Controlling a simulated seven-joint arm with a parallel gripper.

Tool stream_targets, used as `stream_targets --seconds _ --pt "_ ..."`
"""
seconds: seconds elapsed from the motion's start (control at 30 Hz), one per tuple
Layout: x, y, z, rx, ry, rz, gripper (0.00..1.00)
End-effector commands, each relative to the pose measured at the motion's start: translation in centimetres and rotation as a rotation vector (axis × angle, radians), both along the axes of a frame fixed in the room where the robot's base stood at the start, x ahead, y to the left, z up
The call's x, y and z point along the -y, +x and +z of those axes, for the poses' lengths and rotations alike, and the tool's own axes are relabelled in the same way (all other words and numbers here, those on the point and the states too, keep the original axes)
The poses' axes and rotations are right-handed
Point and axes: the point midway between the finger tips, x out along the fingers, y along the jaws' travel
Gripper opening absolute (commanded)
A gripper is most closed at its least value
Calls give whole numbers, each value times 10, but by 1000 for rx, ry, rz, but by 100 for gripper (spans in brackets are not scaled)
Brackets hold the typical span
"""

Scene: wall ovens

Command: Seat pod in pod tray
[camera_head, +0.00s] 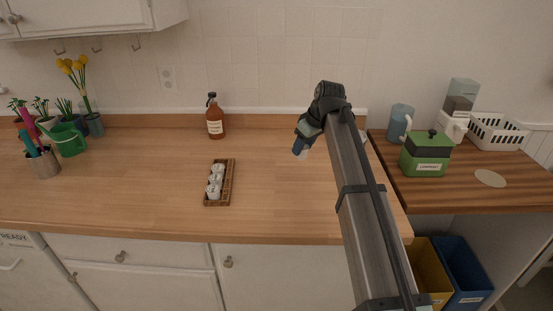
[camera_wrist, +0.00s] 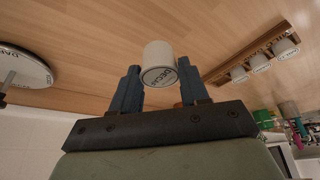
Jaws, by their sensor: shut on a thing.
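A white pod (camera_wrist: 158,58) with dark lettering on its end face is held between the blue fingers of my gripper (camera_wrist: 157,84) in the wrist view. In the head view my gripper (camera_head: 301,147) is above the counter, right of the pod tray, with only a small pale part of the pod showing. The wooden pod tray (camera_head: 232,178) lies on the counter and holds white pods (camera_head: 215,180) in a row. The tray also shows at upper right in the wrist view (camera_wrist: 222,73).
An amber bottle (camera_head: 215,122) stands behind the tray. Potted plants, a green watering can (camera_head: 69,140) and a utensil cup (camera_head: 44,165) are at far left. A green canister (camera_head: 425,156) stands on the right counter. The wooden counter (camera_head: 150,185) around the tray is clear.

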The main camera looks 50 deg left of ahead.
Motion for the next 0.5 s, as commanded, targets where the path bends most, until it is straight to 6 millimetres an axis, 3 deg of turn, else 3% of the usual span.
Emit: stream_targets --seconds 0.27,0.5 --pt "-55 -72 0 -4 -5 102 11" --pt "-132 -141 -1 -5 -17 212 11"
